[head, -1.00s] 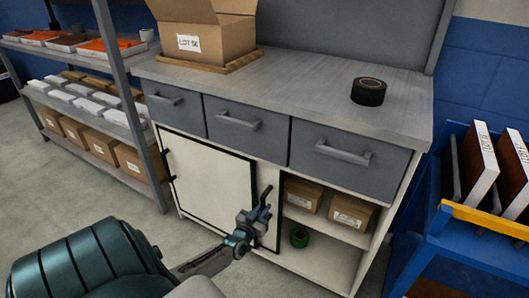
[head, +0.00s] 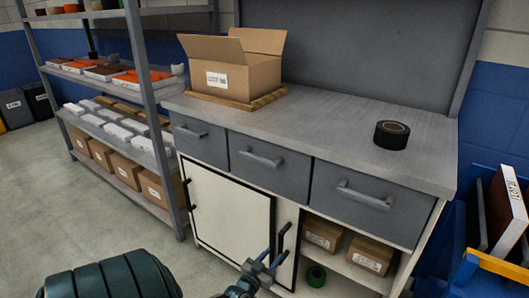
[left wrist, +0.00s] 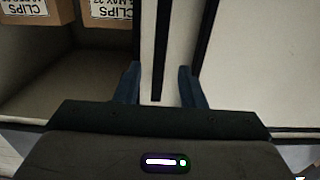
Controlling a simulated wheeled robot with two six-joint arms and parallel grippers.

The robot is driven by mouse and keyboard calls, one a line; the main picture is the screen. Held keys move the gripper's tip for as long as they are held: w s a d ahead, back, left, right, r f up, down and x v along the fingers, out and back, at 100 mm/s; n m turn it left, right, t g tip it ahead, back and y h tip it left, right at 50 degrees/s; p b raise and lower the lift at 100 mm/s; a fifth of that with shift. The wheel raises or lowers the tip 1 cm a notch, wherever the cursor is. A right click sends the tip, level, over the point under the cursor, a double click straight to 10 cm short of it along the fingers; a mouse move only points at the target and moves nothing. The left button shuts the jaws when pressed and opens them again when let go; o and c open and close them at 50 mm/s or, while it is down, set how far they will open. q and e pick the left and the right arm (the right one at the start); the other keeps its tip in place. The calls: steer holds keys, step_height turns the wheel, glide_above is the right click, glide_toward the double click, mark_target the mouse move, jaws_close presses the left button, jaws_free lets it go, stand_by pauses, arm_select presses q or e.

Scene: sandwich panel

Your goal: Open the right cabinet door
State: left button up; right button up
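The cabinet has a white left door (head: 228,213) with a black border. To its right a narrow strip of another white panel (head: 289,215) shows, apparently the right door, mostly behind the left one. A black bar handle (head: 283,238) stands on this strip; it also shows in the left wrist view (left wrist: 161,45). The right compartment is uncovered beside the strip. My left gripper (head: 276,248) is at the handle. In the left wrist view its fingers (left wrist: 160,86) are apart, one on each side of the bar's line. Contact cannot be told. My right gripper is not in view.
Cartons (head: 371,254) and a green roll (head: 316,276) lie inside the right compartment. Grey drawers (head: 367,200) with handles are above. The worktop (head: 330,125) carries an open box (head: 235,75) and black tape (head: 391,134). A blue cart (head: 490,225) stands close at right, shelving (head: 165,125) at left.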

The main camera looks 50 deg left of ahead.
arm_select(q)
steer(key=shift+p+v, duration=0.3)
steer(key=shift+v, duration=1.95)
